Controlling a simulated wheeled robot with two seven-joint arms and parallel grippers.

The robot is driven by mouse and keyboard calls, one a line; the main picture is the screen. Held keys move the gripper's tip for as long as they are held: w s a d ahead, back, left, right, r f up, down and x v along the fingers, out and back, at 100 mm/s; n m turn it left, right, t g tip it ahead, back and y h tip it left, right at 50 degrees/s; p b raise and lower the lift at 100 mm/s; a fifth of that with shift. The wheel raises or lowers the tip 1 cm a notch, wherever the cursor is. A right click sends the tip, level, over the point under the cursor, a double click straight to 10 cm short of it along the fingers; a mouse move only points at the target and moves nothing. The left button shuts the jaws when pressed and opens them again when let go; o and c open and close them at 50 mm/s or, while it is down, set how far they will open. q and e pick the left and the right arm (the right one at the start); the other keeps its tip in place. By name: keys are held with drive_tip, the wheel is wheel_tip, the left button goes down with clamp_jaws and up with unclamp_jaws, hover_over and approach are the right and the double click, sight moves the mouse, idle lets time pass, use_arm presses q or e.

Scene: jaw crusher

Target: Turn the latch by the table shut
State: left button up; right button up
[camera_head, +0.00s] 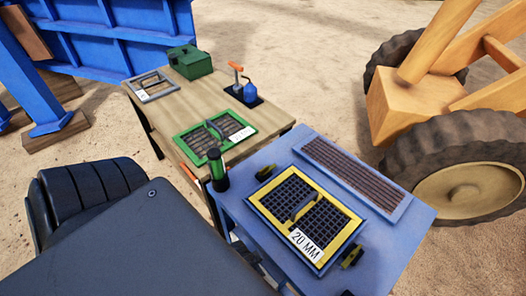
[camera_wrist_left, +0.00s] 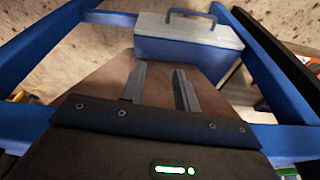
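The blue table (camera_head: 405,240) stands at the right in the head view. A yellow-framed screen marked 20 MM (camera_head: 328,207) lies on it. A small dark and yellow latch (camera_head: 267,172) sits at the screen's upper left, and a similar latch (camera_head: 351,257) at its lower right. I cannot tell how far either is turned. My left gripper (camera_wrist_left: 158,72) shows only in the left wrist view, with its fingers apart and nothing between them. It points toward a blue box with a grey lid (camera_wrist_left: 188,38), among blue frame bars. No latch shows there. My right gripper is out of view.
A rusty barred grate (camera_head: 357,173) lies along the blue table's far side. A green and black cylinder (camera_head: 216,170) stands near its left corner. A wooden table (camera_head: 180,112) holds a green-framed screen (camera_head: 215,135) and a green box (camera_head: 190,62). A large wheel (camera_head: 465,185) is at right.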

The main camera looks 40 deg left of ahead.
use_arm(q)
wheel_tip(320, 180, up, 14)
drive_tip(key=w+t+p, duration=0.1)
drive_tip(key=w+p, duration=0.1)
drive_tip(key=w, duration=0.1)
drive_tip(key=w+d+r+m+t+h, duration=0.1)
drive_tip(key=w+d+r+t, duration=0.15)
drive_tip(key=w, duration=0.45)
drive_tip(key=w+d+r+m+t+h, duration=0.1)
drive_tip(key=w+r+m, duration=0.15)
drive_tip(key=w, duration=0.45)
drive_tip(key=n+g+y, duration=0.2)
drive_tip(key=n+g, duration=0.1)
drive_tip(key=n, duration=0.2)
approach(263, 169)
drive_tip(key=shift+m, duration=0.25)
drive_tip(key=p+x, duration=0.1)
drive_tip(key=x, duration=0.7)
drive_tip(key=shift+w+f, duration=0.1)
drive_tip(key=shift+w, duration=0.05)
drive_tip(key=shift+w+f, duration=0.2)
drive_tip(key=shift+f, duration=0.25)
clamp_jaws()
